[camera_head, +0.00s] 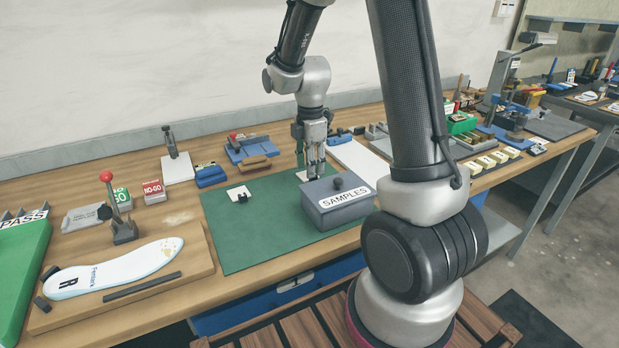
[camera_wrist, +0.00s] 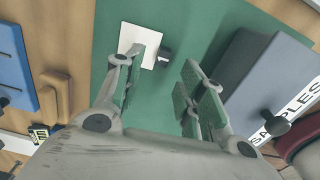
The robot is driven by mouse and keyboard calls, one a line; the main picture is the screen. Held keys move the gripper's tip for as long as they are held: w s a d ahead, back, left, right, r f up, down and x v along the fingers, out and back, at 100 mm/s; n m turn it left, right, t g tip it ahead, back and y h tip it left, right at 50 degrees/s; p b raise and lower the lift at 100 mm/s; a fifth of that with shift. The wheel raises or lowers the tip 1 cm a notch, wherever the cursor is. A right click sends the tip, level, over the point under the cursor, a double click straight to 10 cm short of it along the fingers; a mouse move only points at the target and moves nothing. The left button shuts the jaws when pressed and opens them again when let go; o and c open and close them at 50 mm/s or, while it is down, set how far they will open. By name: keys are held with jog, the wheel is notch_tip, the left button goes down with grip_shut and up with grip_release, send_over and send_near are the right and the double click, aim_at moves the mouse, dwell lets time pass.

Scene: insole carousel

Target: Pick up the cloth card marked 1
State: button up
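A small white card (camera_head: 236,191) with a black clip-like piece on its near edge lies on the green mat (camera_head: 255,235). It appears to be the white card (camera_wrist: 138,40) at the top of the wrist view, partly covered by a finger. I can read no number on either.
The grey SAMPLES box (camera_head: 330,210) with a black knob stands close beside my gripper, on the near side. A brown handle-like block (camera_head: 256,163) and a blue fixture (camera_head: 246,148) lie behind. The mat's front left is clear. An insole board (camera_head: 195,265) lies at left.

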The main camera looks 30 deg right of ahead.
notch_tip(320, 180, down, 3)
jog(key=shift+s+d+f, duration=0.1)
jog(key=shift+f, duration=0.05)
jog(key=c, duration=0.9)
jog(key=shift+o, duration=0.2)
